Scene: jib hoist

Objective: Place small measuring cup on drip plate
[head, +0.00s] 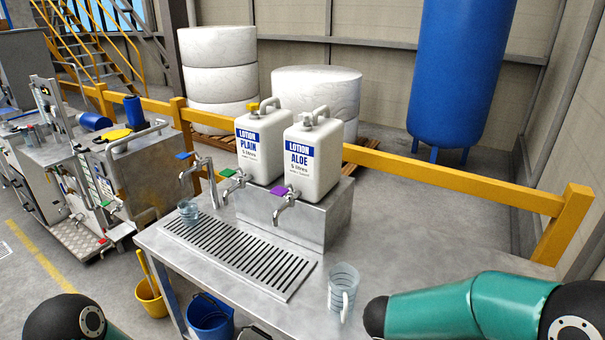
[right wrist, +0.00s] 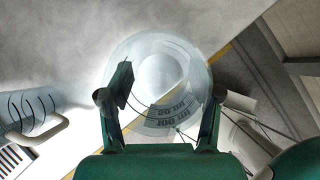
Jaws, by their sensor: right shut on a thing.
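A clear measuring cup with dark printed marks (right wrist: 160,75) is between the fingers of my right gripper (right wrist: 162,97) in the right wrist view. The gripper is shut on it, and I look down into its round mouth. The held cup and the right gripper do not show in the head view. The slotted metal drip plate (head: 240,252) lies on the steel table; a corner of it shows in the right wrist view (right wrist: 14,160). Another clear cup (head: 188,212) stands at the plate's far left end, near a tap. My left gripper is not in view.
A larger clear jug with a handle (head: 343,288) stands right of the plate, and also shows in the right wrist view (right wrist: 28,118). Lotion plain (head: 259,150) and lotion aloe (head: 313,160) containers stand behind, with taps overhanging the plate. The plate's middle is clear.

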